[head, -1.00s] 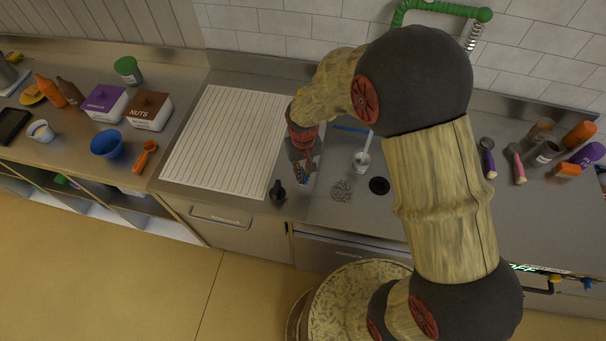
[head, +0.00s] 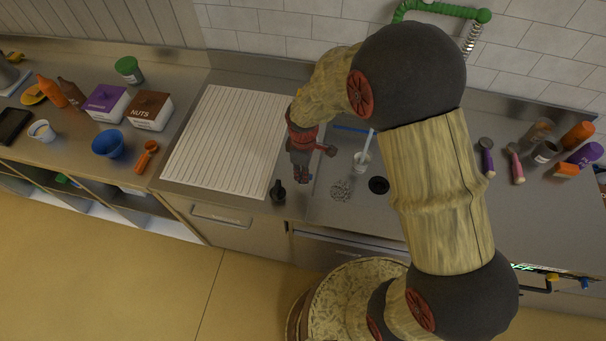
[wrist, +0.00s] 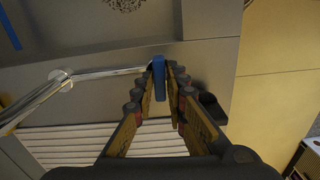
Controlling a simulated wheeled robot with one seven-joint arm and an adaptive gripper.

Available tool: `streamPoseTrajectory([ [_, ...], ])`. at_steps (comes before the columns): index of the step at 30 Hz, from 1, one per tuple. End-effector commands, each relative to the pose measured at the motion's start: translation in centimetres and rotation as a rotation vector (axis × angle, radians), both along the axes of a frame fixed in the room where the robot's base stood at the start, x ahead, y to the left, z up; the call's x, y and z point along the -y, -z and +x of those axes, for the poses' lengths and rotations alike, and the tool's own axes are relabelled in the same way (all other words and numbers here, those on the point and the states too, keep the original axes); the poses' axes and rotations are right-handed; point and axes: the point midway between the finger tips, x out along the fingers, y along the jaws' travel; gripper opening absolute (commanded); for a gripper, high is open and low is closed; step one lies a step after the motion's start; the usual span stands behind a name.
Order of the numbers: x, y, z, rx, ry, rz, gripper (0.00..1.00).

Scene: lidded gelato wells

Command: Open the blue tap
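The blue tap (wrist: 158,78) shows in the wrist view as a small upright blue piece at the end of a bent silver pipe (wrist: 100,73). In the wrist view my gripper (wrist: 161,76) has its fingertips on either side of the blue piece, with narrow gaps appearing on both sides. Firm contact is not clear. In the head view my gripper (head: 300,176) points down over the counter, between the white slatted board and the sink area, and hides the tap.
The white slatted board (head: 226,140) lies left of my gripper. A small black upright object (head: 278,192) stands close by at the counter front; it also shows in the wrist view (wrist: 211,105).

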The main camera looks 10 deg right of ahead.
Motion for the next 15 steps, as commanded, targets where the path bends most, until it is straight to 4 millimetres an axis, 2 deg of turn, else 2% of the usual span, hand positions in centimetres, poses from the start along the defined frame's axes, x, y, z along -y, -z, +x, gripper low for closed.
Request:
streamPoseTrajectory([
  [6, 0.00, 0.01, 0.00, 0.000, 0.002, 0.000, 0.28],
  [15, 0.00, -0.07, 0.02, 0.000, 0.004, 0.000, 0.29],
])
